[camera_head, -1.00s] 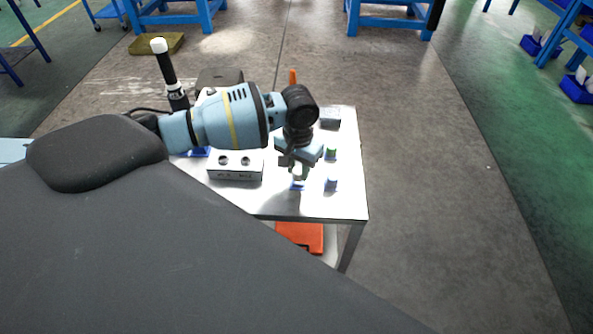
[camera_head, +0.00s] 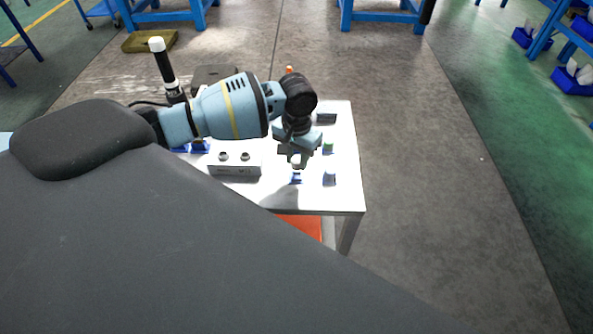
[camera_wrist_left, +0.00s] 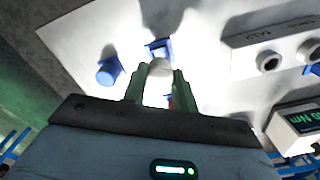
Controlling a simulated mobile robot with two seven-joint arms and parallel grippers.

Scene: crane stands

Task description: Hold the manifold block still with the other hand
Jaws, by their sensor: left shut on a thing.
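The manifold block (camera_head: 235,170) is a silver-grey box with two round ports on top, standing on the white table left of my left gripper. It also shows at the upper right of the left wrist view (camera_wrist_left: 290,48). My left gripper (camera_head: 297,153) is apart from the block. In the left wrist view its green fingers (camera_wrist_left: 160,82) are shut on a small pale, round-ended part (camera_wrist_left: 160,68). That part is just above or in front of a small blue holder (camera_wrist_left: 158,48); whether they touch I cannot tell. My right gripper is not in view.
The white table (camera_head: 340,200) also bears a blue piece (camera_head: 330,179), a green-topped piece (camera_head: 328,147) and a grey box (camera_head: 326,118). A lit readout (camera_wrist_left: 300,122) shows in the left wrist view. An orange-red item (camera_head: 300,227) lies below the tabletop.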

